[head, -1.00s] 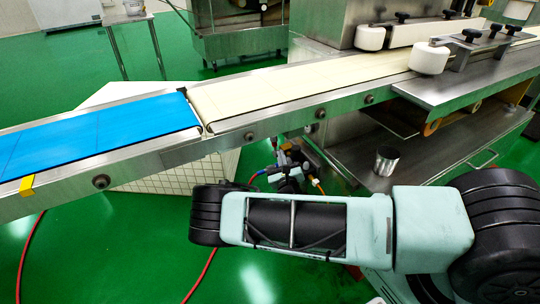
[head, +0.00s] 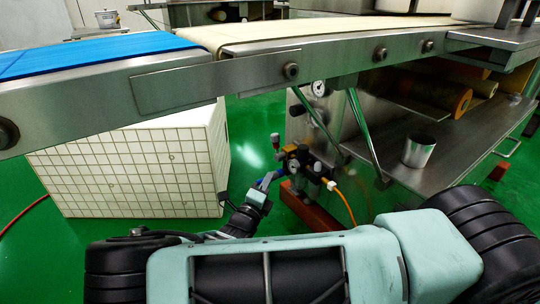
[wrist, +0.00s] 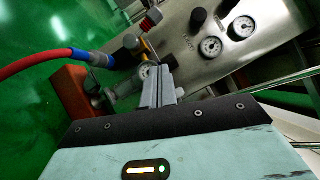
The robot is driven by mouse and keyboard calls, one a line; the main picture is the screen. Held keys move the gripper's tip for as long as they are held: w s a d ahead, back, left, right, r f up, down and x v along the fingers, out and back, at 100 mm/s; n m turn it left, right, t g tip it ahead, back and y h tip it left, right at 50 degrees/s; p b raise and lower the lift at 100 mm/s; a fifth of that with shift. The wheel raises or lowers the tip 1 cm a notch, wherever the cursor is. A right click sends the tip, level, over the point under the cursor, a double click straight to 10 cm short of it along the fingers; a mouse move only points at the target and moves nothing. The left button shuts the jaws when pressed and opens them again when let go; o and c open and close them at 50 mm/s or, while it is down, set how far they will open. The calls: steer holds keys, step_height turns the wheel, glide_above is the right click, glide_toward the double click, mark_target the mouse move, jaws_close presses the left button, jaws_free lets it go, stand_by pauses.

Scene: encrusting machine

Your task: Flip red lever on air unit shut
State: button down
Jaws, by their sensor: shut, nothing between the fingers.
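The air unit (head: 303,165) is a cluster of dark valves and fittings low beneath the conveyor, beside the steel machine. My gripper (head: 268,178) is close to the left side of the air unit. In the wrist view my gripper (wrist: 161,72) is shut and empty, its grey fingers pointing at the unit's gauge and fittings. I cannot tell whether the fingertips touch the unit.
The conveyor (head: 215,85) runs overhead. A white tiled box (head: 130,170) stands left. A steel cup (head: 419,151) sits on the machine's shelf at right. An orange hose (head: 346,202) leaves the unit; a red hose (wrist: 35,62) with blue fitting enters in the wrist view. Green floor is open between.

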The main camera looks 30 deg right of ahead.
stand_by(0.4)
steer(key=b, duration=0.8)
glide_toward(278, 141)
steer(key=d, duration=0.1)
steer(key=w+d, duration=0.1)
steer(key=d, duration=0.3)
steer(key=shift+w, duration=0.4)
steer(key=shift+w+r, duration=0.45)
steer(key=shift+w, duration=0.3)
steer(key=shift+d+r+p, duration=0.1)
steer(key=shift+r+p, duration=0.15)
steer(key=shift+p, duration=0.7)
steer(key=shift+w+f+n, duration=0.1)
steer(key=shift+f+n, duration=0.05)
steer(key=shift+n, duration=0.15)
